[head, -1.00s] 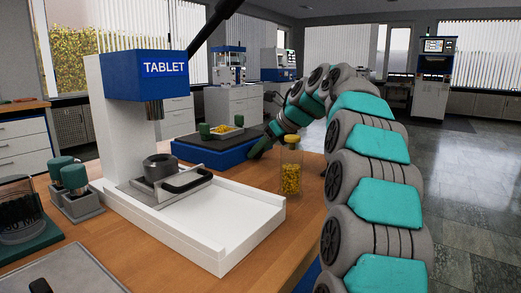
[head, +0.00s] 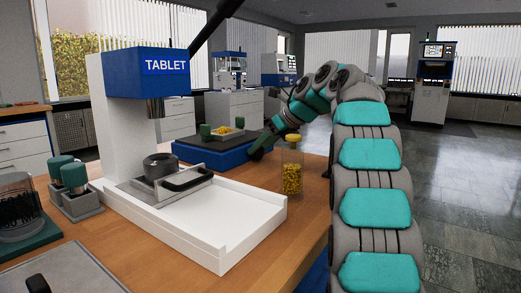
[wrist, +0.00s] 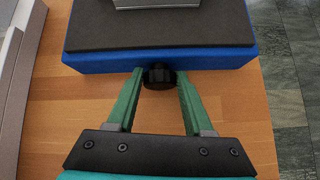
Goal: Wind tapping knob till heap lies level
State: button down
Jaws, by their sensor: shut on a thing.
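The tapping unit, a blue box (head: 186,153) with a dark top, sits on the bench behind the tablet press. On it is a light tray (head: 231,138) holding a yellow heap (head: 221,131); whether the heap is level is too small to tell. In the wrist view the black tapping knob (wrist: 158,77) sticks out of the blue box's near face. My gripper (wrist: 159,79) has its green fingers on either side of the knob, shut on it. It also shows in the head view (head: 257,151) at the unit's right end, where the knob is hidden.
A clear jar of yellow pieces (head: 292,177) stands close below my arm. The white tablet press (head: 230,228) with a black-handled dish is in front of the unit. Green-topped holders (head: 75,178) stand at left. The floor at right is clear.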

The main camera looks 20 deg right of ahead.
jog(key=shift+d+f+g, duration=0.3)
jog(key=shift+d+f, duration=0.1)
jog(key=shift+f, duration=0.1)
jog(key=shift+a+m+g+y+p, duration=0.1)
jog(key=shift+m+g+y+p, duration=0.3)
jog(key=shift+p, duration=0.55)
jog(key=shift+f, duration=0.1)
jog(key=c, duration=0.5)
grip_release()
jog(key=shift+o, duration=1)
jog(key=shift+a, duration=0.15)
jog(key=shift+s+y, duration=0.1)
jog(key=shift+y, duration=0.2)
jog(key=p+v, duration=0.1)
jog(key=v, duration=0.5)
jog(key=shift+r, duration=0.3)
jog(key=shift+s+d+r+p, duration=0.3)
jog(key=shift+s+d+r, duration=0.05)
jog(key=shift+s+d, duration=0.15)
